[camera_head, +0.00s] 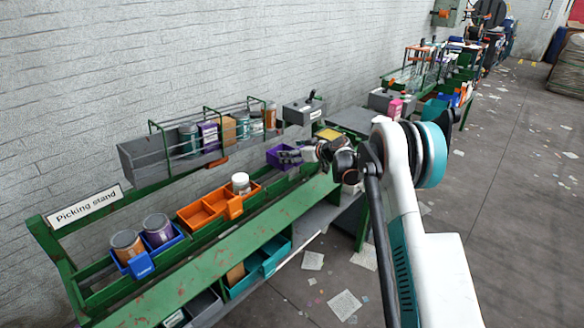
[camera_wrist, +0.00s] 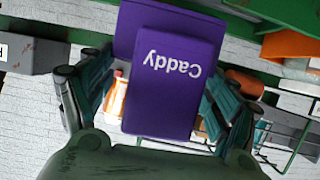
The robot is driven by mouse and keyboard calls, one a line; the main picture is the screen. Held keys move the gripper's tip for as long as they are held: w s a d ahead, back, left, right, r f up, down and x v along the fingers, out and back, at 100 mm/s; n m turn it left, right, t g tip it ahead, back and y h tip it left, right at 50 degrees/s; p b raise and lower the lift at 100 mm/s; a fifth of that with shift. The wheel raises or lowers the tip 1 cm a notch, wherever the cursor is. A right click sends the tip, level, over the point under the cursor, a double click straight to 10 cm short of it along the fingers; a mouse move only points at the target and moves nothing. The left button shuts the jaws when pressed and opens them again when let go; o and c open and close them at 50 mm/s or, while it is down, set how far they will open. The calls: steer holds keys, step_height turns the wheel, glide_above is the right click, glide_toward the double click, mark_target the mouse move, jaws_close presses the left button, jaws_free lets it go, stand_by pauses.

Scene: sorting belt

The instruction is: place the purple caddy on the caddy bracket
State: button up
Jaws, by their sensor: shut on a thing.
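The purple caddy (camera_head: 276,157) is near the right end of the picking stand, at about the height of its back rail. In the wrist view the caddy (camera_wrist: 164,78) fills the upper middle, its white "Caddy" label upside down. My gripper (camera_head: 292,156) is shut on the caddy; in the wrist view its dark green fingers lie on both sides of the front piece. The caddy's inside is hidden from the wrist view. I cannot make out the caddy bracket as a separate thing, nor tell whether the caddy touches the stand.
A grey shelf (camera_head: 145,160) with several cans hangs behind. A grey box (camera_head: 303,111) is close behind the caddy.

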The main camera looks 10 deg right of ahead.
mark_target(292, 166)
steer(key=shift+f+b, duration=0.75)
steer(key=shift+f, duration=1.7)
steer(key=shift+f, duration=0.15)
steer(key=o, duration=1.1)
steer(key=shift+c, duration=0.2)
